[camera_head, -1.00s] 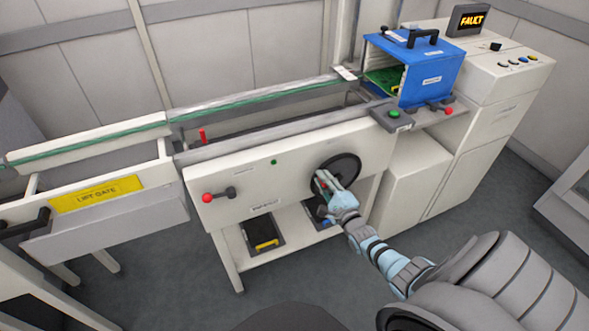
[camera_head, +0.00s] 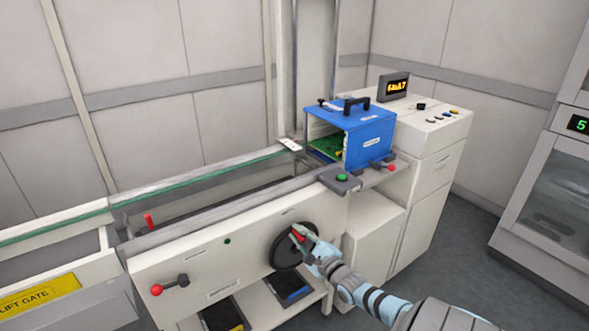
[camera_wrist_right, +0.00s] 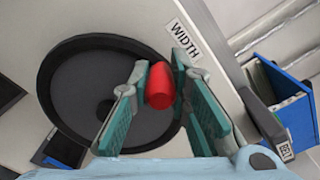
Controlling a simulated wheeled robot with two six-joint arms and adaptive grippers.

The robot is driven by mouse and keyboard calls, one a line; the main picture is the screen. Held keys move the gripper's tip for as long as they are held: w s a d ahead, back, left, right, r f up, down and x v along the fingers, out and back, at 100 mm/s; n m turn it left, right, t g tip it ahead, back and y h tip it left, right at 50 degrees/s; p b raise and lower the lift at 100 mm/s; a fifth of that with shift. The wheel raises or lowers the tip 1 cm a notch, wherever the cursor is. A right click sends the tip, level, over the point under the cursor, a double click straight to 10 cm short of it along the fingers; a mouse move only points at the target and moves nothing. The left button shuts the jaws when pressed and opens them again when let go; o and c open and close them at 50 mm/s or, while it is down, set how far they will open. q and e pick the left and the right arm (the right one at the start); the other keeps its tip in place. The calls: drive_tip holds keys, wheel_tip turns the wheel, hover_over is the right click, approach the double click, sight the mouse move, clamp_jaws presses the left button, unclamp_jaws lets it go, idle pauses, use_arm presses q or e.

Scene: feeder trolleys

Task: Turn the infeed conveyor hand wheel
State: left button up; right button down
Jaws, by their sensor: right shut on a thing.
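The black hand wheel (camera_head: 274,251) is on the front panel of the infeed conveyor (camera_head: 190,255). Its red knob (camera_head: 299,237) stands out at the upper part of the wheel. My right gripper (camera_head: 303,236) is shut on this knob. In the right wrist view, the red knob (camera_wrist_right: 160,86) sits between the two teal fingers, in front of the dark wheel disc (camera_wrist_right: 78,90). A WIDTH label (camera_wrist_right: 183,41) is beside the wheel. The fingers and wrist hide part of the wheel's right side. My left gripper is not in view.
A blue magazine box (camera_head: 370,145) stands on the shelf right of the conveyor, near a green button (camera_head: 342,177). The lift gate (camera_head: 40,294) is at far left. Floor is free at right.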

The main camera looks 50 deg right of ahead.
drive_tip(key=shift+d+r, duration=0.15)
drive_tip(key=shift+d, duration=0.25)
drive_tip(key=shift+s+d, duration=0.1)
drive_tip(key=c, duration=1.5)
unclamp_jaws()
drive_tip(key=shift+s, duration=0.1)
drive_tip(key=shift+s, duration=0.3)
drive_tip(key=v, duration=1.1)
drive_tip(key=shift+s, duration=0.2)
